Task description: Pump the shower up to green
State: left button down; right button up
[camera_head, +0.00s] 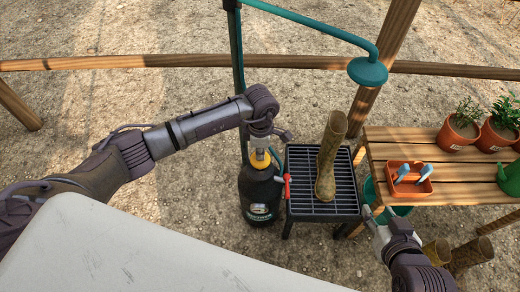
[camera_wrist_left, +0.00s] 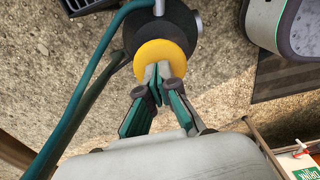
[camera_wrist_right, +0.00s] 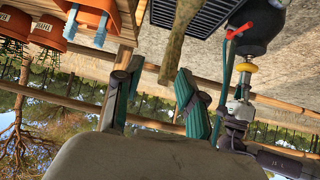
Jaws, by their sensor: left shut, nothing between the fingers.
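The shower's black tank (camera_head: 258,197) stands on the ground left of the black grate stand, with a yellow round knob (camera_head: 260,160) on top. My left gripper (camera_head: 259,150) is shut and empty, its fingertips at the yellow knob. In the left wrist view the closed fingertips (camera_wrist_left: 160,70) overlap the knob's near edge (camera_wrist_left: 158,55); I cannot tell whether they press on it. The gauge's reading is not visible. A teal shower head (camera_head: 367,72) hangs above from its pipe. My right gripper (camera_head: 374,218) is open and empty by the grate stand's right side; its fingers show apart in the right wrist view (camera_wrist_right: 155,95).
A brown boot (camera_head: 330,155) stands on the grate stand (camera_head: 310,207), with a red lever (camera_head: 287,188) at its left. A wooden bench (camera_head: 400,150) at right holds plants, an orange caddy (camera_head: 408,180) and a green can. More boots stand below. A pale surface (camera_head: 150,255) fills the foreground.

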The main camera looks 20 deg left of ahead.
pick_arm(q)
jog(key=shift+s+r, duration=0.1)
jog(key=shift+r, duration=0.1)
notch_tip(320, 180, up, 2)
jog(key=shift+r+p, duration=0.1)
jog(key=shift+p, duration=0.85)
jog(key=shift+r+p, duration=0.45)
jog(key=shift+r, duration=0.05)
jog(key=shift+r+p, duration=0.4)
jog(key=shift+r, duration=0.4)
pick_arm(e)
jog(key=s+d+f+g+h, duration=0.1)
jog(key=s+g, duration=0.2)
jog(key=s, duration=0.2)
jog(key=s+d+f+g, duration=0.2)
jog(key=s+g, duration=0.1)
jog(key=s, duration=0.2)
jog(key=shift+s+d+f+g+h, duration=0.15)
jog(key=shift+s+d+g+h, duration=0.15)
jog(key=shift+s+h, duration=0.1)
pick_arm(q)
jog(key=shift+f, duration=0.1)
